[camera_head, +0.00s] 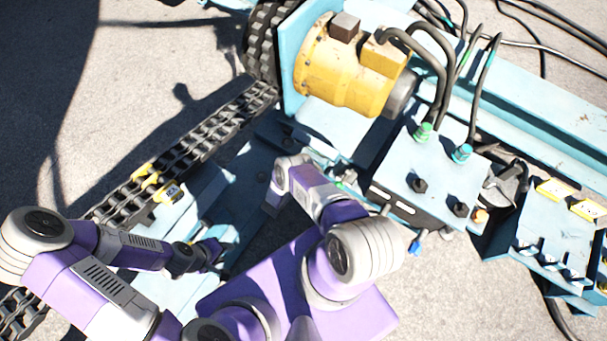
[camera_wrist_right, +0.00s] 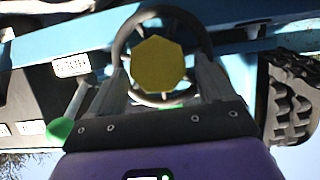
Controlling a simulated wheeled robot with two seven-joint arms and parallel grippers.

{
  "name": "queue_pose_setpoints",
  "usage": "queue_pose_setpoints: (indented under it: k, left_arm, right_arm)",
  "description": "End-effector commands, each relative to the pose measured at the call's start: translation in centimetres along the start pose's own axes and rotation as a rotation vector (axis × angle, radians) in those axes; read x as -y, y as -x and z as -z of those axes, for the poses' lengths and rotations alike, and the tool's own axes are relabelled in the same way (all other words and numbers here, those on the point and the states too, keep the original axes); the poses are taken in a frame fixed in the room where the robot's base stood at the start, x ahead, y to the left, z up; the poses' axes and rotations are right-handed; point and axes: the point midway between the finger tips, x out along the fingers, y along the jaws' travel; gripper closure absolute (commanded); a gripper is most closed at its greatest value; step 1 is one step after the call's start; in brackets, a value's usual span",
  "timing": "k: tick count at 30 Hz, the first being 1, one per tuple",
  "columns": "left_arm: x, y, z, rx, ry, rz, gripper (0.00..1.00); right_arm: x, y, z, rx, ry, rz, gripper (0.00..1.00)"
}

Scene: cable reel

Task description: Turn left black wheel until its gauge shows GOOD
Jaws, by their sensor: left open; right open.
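In the right wrist view a black spoked wheel (camera_wrist_right: 198,22) with a yellow faceted hub (camera_wrist_right: 160,66) faces the camera. My right gripper (camera_wrist_right: 161,78) is open, its grey fingers on either side of the wheel's lower part and hub. Whether they touch the rim I cannot tell. My left gripper (camera_head: 213,251) is open in the head view, low over the light-blue frame beside the chain. The right gripper's tips and the wheel are hidden or too small to make out in the head view. No gauge reading GOOD can be read.
A yellow motor (camera_head: 340,65) and a blue valve box (camera_head: 420,178) with black hoses stand to the right. A chain (camera_head: 205,140) runs diagonally on the left. The wrist view shows a white label (camera_wrist_right: 71,66), a green knob (camera_wrist_right: 60,129) and a black tread (camera_wrist_right: 291,100).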

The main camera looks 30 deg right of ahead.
Motion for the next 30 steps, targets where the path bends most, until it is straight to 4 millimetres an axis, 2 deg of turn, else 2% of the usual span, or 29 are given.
queue_pose_setpoints:
  k: [4, 12, 27, 30]
  left_arm:
    - [0.13, -0.35, 0.01, 0.0, 0.0, 0.0, 0.57]
    - [0.11, -0.3, 0.01, 0.0, 0.0, 0.0, 0.57]
    - [0.12, -0.31, 0.01, 0.0, 0.0, 0.0, 0.57]
    - [0.1, -0.29, 0.01, 0.0, 0.0, 0.0, 0.57]
  right_arm:
    - [0.0, -0.99, 0.02, -0.001, -0.001, 0.0, 0.18]
    - [0.02, -1.06, 0.09, 0.0, -0.001, 0.001, 0.19]
    - [0.01, -1.02, 0.05, 0.0, 0.0, 0.001, 0.96]
    - [-0.06, -1.05, 0.07, 0.0, -0.002, 0.0, 0.96]
